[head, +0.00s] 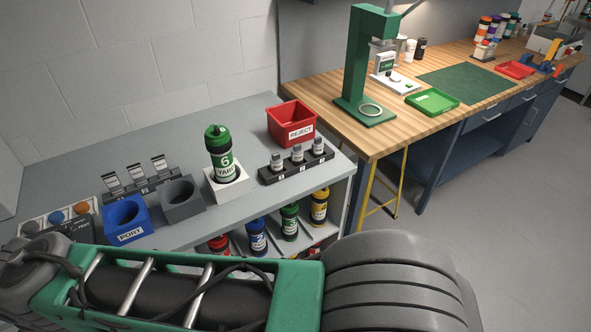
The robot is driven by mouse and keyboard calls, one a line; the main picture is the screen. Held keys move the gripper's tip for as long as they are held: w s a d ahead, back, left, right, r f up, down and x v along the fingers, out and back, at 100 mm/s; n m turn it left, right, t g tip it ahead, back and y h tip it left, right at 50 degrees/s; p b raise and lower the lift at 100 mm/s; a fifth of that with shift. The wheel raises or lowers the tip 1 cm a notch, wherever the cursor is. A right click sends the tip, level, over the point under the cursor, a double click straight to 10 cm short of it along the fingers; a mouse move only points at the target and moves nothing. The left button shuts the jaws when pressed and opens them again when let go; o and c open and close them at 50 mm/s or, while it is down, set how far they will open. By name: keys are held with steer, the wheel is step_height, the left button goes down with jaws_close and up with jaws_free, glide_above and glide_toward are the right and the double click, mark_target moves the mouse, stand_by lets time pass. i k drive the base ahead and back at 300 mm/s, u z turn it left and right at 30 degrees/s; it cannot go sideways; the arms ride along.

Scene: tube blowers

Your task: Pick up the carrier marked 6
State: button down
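The carrier marked 6 (222,163) is a dark bottle-like cylinder with a green cap and a green-and-white band reading "6" and "YARD". It stands upright in a white square holder (235,190) on the grey counter, and its lower end is hidden inside the holder. My green and grey arm crosses the bottom of the head view, in front of the counter. My gripper is not in view.
Left of the carrier are an empty grey holder (181,201) and a blue holder (127,222) labelled PORT. A black rack with small vials (297,158) and a red REJECT bin (292,122) are to the right. Several coloured carriers stand on the shelf below. A wooden bench (415,125) lies beyond.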

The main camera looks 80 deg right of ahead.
mark_target(220, 150)
steer(key=z, duration=0.9)
steer(key=k, duration=1.35)
steer(key=z, duration=0.75)
